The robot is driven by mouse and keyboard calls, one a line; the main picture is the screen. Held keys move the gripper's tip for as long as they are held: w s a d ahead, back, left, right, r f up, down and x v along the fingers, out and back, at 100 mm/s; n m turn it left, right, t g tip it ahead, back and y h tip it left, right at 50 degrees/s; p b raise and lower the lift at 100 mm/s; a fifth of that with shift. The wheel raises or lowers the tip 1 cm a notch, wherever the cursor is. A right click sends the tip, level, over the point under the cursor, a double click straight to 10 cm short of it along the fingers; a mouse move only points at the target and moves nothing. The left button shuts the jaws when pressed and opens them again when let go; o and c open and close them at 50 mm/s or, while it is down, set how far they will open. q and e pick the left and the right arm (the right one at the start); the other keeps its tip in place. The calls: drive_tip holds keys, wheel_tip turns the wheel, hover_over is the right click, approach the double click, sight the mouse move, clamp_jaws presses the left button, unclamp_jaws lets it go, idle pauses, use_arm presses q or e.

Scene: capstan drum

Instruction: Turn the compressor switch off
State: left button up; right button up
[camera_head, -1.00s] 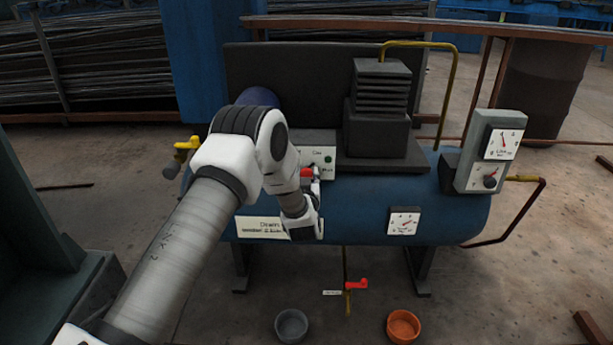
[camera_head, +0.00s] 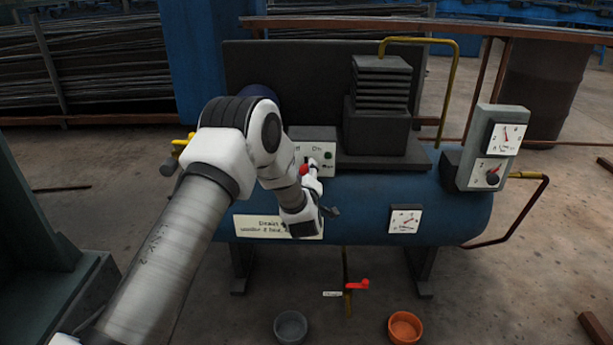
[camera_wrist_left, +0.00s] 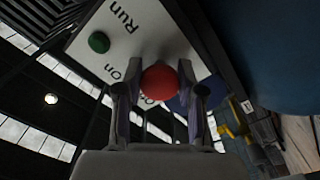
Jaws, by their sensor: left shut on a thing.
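The compressor switch is a red knob (camera_head: 303,169) on a white panel (camera_head: 328,146) with Off and On labels and a green Run light (camera_head: 328,156). In the head view my left gripper (camera_head: 311,168) is at the panel, against the knob. In the left wrist view the red knob (camera_wrist_left: 160,82) sits between the two fingers of my left gripper (camera_wrist_left: 160,92), which are shut on it. There the panel (camera_wrist_left: 140,42) shows the words On and Run beside the green light (camera_wrist_left: 99,42). My right gripper is not in view.
The blue tank (camera_head: 455,195) carries a dark motor block (camera_head: 378,130), a gauge (camera_head: 405,220) and a grey gauge box (camera_head: 485,135). A red drain handle (camera_head: 357,285) is below. A grey bowl (camera_head: 290,327) and an orange bowl (camera_head: 404,327) stand on the floor.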

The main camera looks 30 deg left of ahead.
use_arm(q)
drive_tip(key=n+b, duration=0.3)
drive_tip(key=n, duration=0.2)
drive_tip(key=shift+f, duration=0.15)
drive_tip(key=shift+n+b, duration=0.85)
drive_tip(key=shift+n, duration=0.75)
drive_tip(key=shift+r, duration=0.2)
drive_tip(key=o, duration=1.2)
drive_tip(key=shift+c, duration=0.2)
drive_tip(key=v, duration=1.2)
